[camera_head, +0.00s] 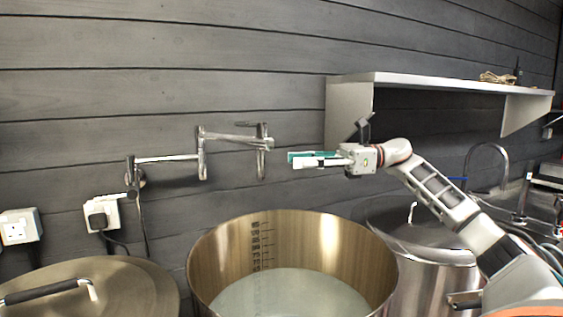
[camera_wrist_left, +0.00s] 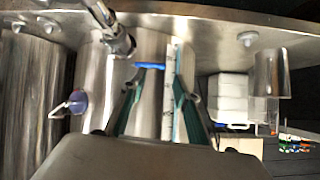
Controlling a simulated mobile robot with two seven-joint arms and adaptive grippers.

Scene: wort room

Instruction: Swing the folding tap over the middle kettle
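The folding tap (camera_head: 203,152) is a jointed metal pipe on the wall, reaching right from its wall mount. Its far end, a short upright piece (camera_head: 262,150), hangs above the back rim of the open middle kettle (camera_head: 228,247), left of that kettle's centre. My right gripper (camera_head: 291,160) points left, just right of the tap's end, with a small gap between them in the picture. Its fingers overlap from this side, so their opening is unclear. My left gripper (camera_wrist_left: 158,88) shows in the left wrist view, open with nothing between its fingers; it is outside the head view.
A lidded kettle (camera_head: 135,280) stands at left and another (camera_head: 440,275) at right, behind my right arm. A white shelf (camera_head: 440,82) juts from the wall above my right arm. Sockets (camera_head: 18,228) sit at left. The left wrist view shows metal surfaces and white containers (camera_wrist_left: 228,98).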

